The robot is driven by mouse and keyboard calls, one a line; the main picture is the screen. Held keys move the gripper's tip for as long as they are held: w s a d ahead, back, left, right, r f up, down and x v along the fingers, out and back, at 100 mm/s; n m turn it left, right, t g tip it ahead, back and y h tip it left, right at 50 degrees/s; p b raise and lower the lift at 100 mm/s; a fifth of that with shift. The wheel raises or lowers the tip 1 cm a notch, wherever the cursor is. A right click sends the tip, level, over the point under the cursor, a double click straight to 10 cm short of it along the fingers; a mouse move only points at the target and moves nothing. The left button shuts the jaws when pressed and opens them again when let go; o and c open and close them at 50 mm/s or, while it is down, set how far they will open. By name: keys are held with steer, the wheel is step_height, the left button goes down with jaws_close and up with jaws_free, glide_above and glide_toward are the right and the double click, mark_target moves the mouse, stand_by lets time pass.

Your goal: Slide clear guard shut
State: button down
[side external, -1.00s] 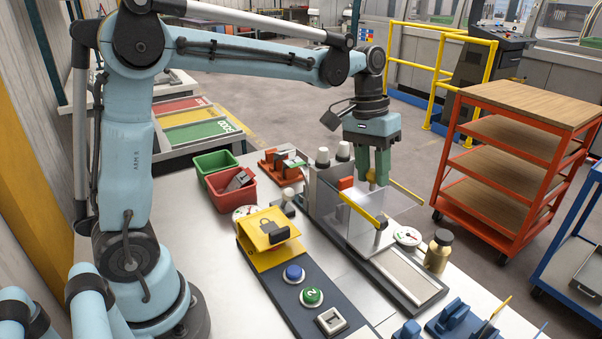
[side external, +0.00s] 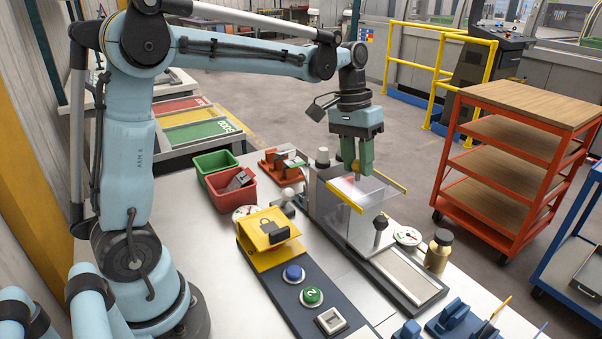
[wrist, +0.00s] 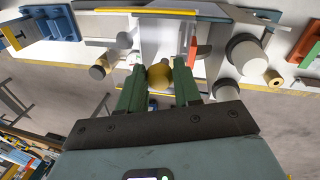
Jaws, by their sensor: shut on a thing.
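The clear guard (side external: 368,222) is a see-through box with yellow edge strips, standing over the rail of the bender fixture near the middle of the side view. My gripper (side external: 357,170) is above the guard, pointing down. In the wrist view, my gripper's green fingers (wrist: 160,88) are shut on a round brass-coloured knob (wrist: 160,75), one finger on each side. A yellow edge strip (wrist: 145,11) shows across the top of that view. The guard sits against the grey block (side external: 322,185); its exact fit there is partly hidden.
A dark-knobbed post (side external: 380,224) stands at the guard's front edge. Bare rail (side external: 405,274) runs toward the front right. A brass bottle (side external: 438,251) and a dial (side external: 407,236) stand right of it. A yellow lock box (side external: 268,238) and button panel (side external: 318,305) lie left.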

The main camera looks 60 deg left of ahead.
steer(key=c, duration=0.8)
jaws_free()
steer(key=shift+r, duration=0.1)
steer(key=r, duration=0.4)
steer(key=a+r, duration=0.1)
steer(key=r, duration=0.2)
steer(key=a+r, duration=0.1)
steer(key=r, duration=0.3)
steer(key=shift+s+a+r, duration=0.1)
steer(key=shift+s+r, duration=0.15)
steer(key=shift+r, duration=0.1)
